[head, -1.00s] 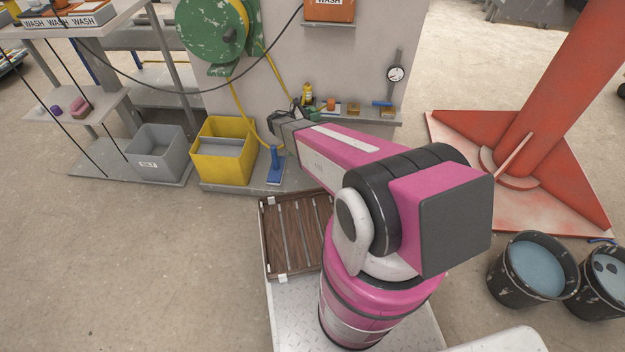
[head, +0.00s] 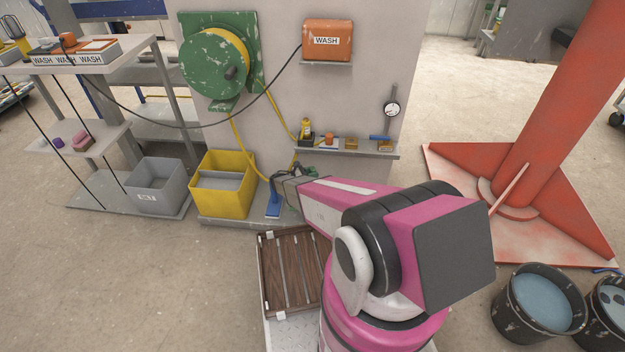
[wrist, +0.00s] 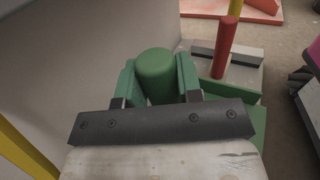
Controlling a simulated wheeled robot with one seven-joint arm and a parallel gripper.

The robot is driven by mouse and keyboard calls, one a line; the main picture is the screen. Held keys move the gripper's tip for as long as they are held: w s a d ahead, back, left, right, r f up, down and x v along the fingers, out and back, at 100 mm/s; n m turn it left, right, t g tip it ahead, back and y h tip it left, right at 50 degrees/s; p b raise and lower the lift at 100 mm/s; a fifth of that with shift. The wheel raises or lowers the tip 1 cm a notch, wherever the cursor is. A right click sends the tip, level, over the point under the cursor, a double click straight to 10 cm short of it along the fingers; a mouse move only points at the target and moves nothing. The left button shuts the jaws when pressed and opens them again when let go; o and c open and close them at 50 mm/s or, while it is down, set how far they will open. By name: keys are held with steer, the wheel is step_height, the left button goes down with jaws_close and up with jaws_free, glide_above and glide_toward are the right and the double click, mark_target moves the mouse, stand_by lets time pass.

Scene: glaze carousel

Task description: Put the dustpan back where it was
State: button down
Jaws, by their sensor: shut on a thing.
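My gripper (wrist: 156,85) is shut on a green rounded handle, which I take to be the dustpan's (wrist: 155,72); the handle stands between the two fingers in the wrist view. More green, apparently the dustpan's body, shows to the right behind the dark gripper bar; most of it is hidden. In the head view my gripper (head: 283,173) is low in front of the wall, just above and right of a blue upright tool (head: 273,198). Only small dark and green bits show around it there, so the dustpan's outline and any contact cannot be told.
A yellow bin (head: 222,203) and a grey bin (head: 155,200) stand left of the blue tool. A wall shelf (head: 345,153) with small items is above right. A yellow hose hangs from the green reel (head: 216,62).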

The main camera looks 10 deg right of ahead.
steer(key=shift+f, duration=2.2)
steer(key=c, duration=0.8)
jaws_free()
steer(key=shift+f, duration=0.1)
